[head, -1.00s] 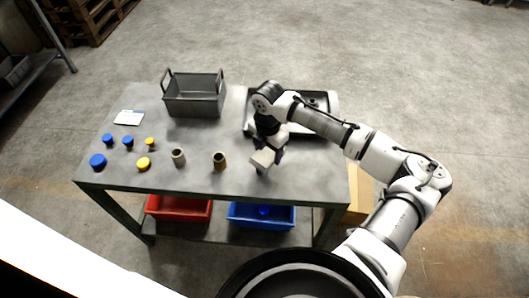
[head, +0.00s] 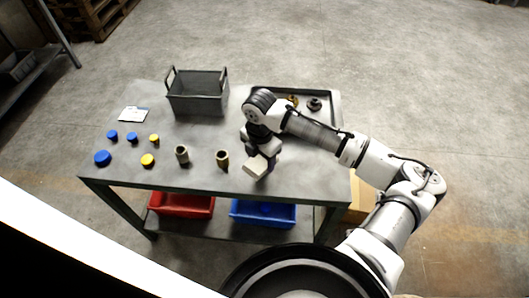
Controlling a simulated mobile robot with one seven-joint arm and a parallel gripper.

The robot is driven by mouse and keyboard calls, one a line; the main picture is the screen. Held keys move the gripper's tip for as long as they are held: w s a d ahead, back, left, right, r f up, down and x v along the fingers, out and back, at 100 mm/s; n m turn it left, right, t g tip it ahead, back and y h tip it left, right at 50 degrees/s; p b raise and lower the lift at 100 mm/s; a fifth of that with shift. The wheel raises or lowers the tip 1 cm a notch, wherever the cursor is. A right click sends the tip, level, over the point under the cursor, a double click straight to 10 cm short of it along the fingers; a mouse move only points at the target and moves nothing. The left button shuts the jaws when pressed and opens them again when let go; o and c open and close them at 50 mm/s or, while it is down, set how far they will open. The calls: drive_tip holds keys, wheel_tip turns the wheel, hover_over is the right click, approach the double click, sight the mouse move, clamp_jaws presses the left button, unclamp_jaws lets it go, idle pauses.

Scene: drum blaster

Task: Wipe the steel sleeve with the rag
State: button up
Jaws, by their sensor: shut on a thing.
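Two short upright sleeves stand near the front of the table. The left one (head: 182,154) looks greyer and is likely the steel sleeve; the right one (head: 222,160) looks brass-brown. My gripper (head: 262,158) points down just right of the brown sleeve. It is shut on a pale beige, block-like folded rag (head: 255,168). The rag is apart from both sleeves, with the brown sleeve between it and the grey one. The fingertips are partly hidden by the wrist and the rag.
On the table (head: 200,182), several blue caps (head: 102,158) and yellow caps (head: 148,160) stand left. A grey crate (head: 198,105) and white card (head: 133,114) are behind. A dark tray (head: 336,108) with parts lies back right. Red (head: 183,206) and blue (head: 263,213) bins sit below.

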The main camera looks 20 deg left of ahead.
idle(0.3)
drive_tip(key=shift+w+d, duration=0.25)
drive_tip(key=shift+w, duration=0.45)
drive_tip(key=shift+w+d, duration=0.25)
drive_tip(key=shift+w, duration=0.4)
drive_tip(key=shift+w+d, duration=0.25)
drive_tip(key=shift+w, duration=0.45)
drive_tip(key=shift+s, duration=0.1)
drive_tip(key=shift+s+a+p, duration=0.1)
drive_tip(key=shift+s+a, duration=0.15)
drive_tip(key=shift+s, duration=0.4)
drive_tip(key=shift+s+a+p, duration=0.1)
drive_tip(key=shift+s+a, duration=0.15)
drive_tip(key=shift+s, duration=0.45)
drive_tip(key=shift+s+a+p, duration=0.1)
drive_tip(key=shift+s+a, duration=0.15)
drive_tip(key=shift+s, duration=0.4)
drive_tip(key=shift+w+d, duration=0.25)
drive_tip(key=shift+w, duration=0.45)
drive_tip(key=shift+w+d, duration=0.25)
drive_tip(key=shift+w, duration=0.45)
drive_tip(key=shift+w+d, duration=0.25)
drive_tip(key=shift+w, duration=0.45)
drive_tip(key=shift+s+a, duration=0.25)
drive_tip(key=shift+s, duration=0.45)
drive_tip(key=shift+s+a, duration=0.25)
drive_tip(key=shift+s, duration=0.45)
drive_tip(key=shift+s+a, duration=0.25)
drive_tip(key=shift+s, duration=0.45)
drive_tip(key=shift+w, duration=0.1)
